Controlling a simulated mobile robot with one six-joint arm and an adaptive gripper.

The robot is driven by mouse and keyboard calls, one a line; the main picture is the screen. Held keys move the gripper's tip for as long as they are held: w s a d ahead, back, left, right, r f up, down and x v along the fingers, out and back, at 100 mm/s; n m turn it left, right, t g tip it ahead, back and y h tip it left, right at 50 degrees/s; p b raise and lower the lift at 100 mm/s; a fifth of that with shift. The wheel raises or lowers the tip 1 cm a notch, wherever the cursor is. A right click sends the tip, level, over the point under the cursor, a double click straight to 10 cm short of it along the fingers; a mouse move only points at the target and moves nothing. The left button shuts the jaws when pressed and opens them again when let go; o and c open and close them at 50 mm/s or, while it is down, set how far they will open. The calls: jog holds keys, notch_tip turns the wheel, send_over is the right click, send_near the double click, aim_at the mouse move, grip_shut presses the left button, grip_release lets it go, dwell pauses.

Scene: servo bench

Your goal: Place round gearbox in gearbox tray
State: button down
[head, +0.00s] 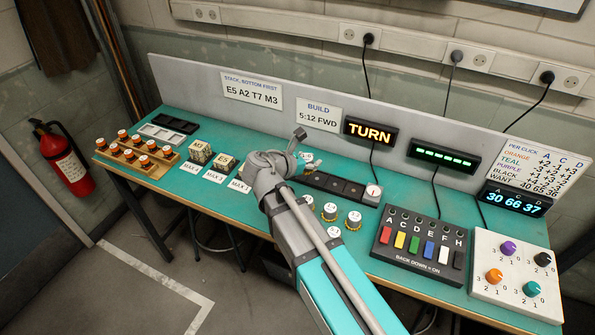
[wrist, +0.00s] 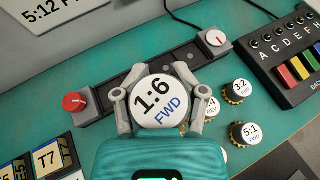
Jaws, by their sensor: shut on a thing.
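My gripper (wrist: 156,88) is shut on a round gearbox (wrist: 160,106) with a white top marked 1:6 FWD, one finger on each side. In the head view my gripper (head: 297,150) is over the middle of the bench, and my arm hides most of the held gearbox. A dark slotted strip (head: 345,188) runs behind it, between a red knob (wrist: 75,102) and a white dial (wrist: 215,40). The gearbox covers part of this strip in the wrist view; its height above it is unclear. I cannot tell whether this strip is the gearbox tray.
Other round gearboxes (head: 353,220) stand in front of the strip, including 3:2 (wrist: 237,91) and 5:1 (wrist: 244,133). A switch box (head: 418,240) is at right. Labelled blocks (head: 200,153), a black tray (head: 177,124) and a white tray (head: 161,134) are at left. A wall panel stands behind.

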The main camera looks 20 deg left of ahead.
jog(key=shift+a, duration=0.15)
jog(key=shift+n+y, duration=0.4)
jog(key=shift+y, duration=0.1)
jog(key=shift+s+a+r+p, duration=0.1)
jog(key=shift+s+a, duration=0.3)
jog(key=shift+a, duration=0.25)
jog(key=shift+s+a+p, duration=0.1)
jog(key=shift+s+a, duration=0.35)
jog(key=shift+a, duration=0.25)
jog(key=shift+s+a+r+p, duration=0.1)
jog(key=shift+s+a, duration=0.3)
jog(key=shift+a, duration=0.25)
jog(key=shift+w+f, duration=0.1)
jog(key=shift+f, duration=0.05)
jog(key=w+f+b, duration=0.2)
jog(key=w, duration=0.2)
jog(key=w+a+f+b, duration=0.1)
jog(key=w+f+b, duration=0.4)
jog(key=w+b, duration=0.1)
jog(key=w, duration=0.1)
jog(key=shift+w+a+f, duration=0.25)
jog(key=shift+w+f, duration=0.1)
jog(key=shift+f, duration=0.05)
jog(key=shift+w+f+b, duration=0.5)
jog(key=shift+w+f, duration=0.05)
jog(key=shift+w, duration=0.05)
